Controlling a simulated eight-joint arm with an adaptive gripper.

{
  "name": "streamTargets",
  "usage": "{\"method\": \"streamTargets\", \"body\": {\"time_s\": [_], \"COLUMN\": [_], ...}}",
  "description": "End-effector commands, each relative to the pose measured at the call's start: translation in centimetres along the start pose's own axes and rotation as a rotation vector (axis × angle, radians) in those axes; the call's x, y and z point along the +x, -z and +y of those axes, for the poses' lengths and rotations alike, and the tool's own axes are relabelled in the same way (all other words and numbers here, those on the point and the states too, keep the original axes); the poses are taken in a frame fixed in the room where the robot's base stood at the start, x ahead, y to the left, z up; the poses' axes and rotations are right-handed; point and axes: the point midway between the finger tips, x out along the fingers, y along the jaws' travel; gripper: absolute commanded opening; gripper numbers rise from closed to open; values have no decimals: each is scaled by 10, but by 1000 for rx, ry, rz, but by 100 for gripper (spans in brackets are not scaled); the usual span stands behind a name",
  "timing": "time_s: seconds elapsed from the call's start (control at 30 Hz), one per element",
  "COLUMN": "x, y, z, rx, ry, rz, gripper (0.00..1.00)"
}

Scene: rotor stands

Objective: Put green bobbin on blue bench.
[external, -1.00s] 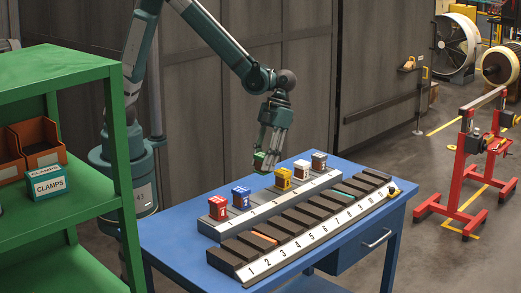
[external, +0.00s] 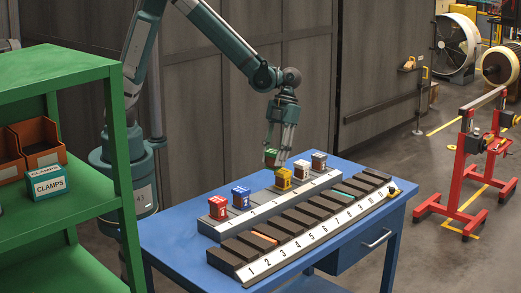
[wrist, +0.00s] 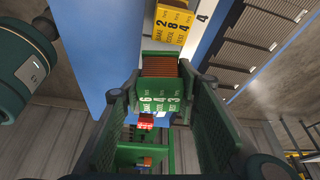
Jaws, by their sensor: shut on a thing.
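My gripper (external: 276,150) is shut on the green bobbin (external: 270,158), a small block held near the back edge of the blue bench (external: 175,243), apparently above its top. In the wrist view the green bobbin (wrist: 160,90) shows its numbered label between my two fingers. Part of the bobbin is hidden by a finger in the external view. The blue bench top (wrist: 97,40) also shows in the wrist view.
A grey numbered rack on the bench bears red (external: 218,207), blue (external: 241,197), yellow (external: 283,178), white (external: 302,170) and grey (external: 319,160) blocks. A long dark-slotted rack (external: 320,224) lies in front. The bench's left front is clear. A green shelf (external: 60,70) stands left.

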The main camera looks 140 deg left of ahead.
Motion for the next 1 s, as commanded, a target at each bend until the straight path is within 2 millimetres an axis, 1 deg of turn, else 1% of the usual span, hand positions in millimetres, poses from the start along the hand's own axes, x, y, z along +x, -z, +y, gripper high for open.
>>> {"method": "streamTargets", "body": {"time_s": [0.03,0.3,0.5,0.77,0.87,1.0], "x": [-3,-21,-33,-48,-54,-58], "y": [-13,-72,-110,-155,-172,-198], "z": [1,4,9,19,24,35], "rx": [-32,-185,-284,-402,-448,-537], "ry": [13,77,118,166,186,222], "rz": [0,0,0,1,0,0], "gripper": [15,15,15,15,15,15]}}
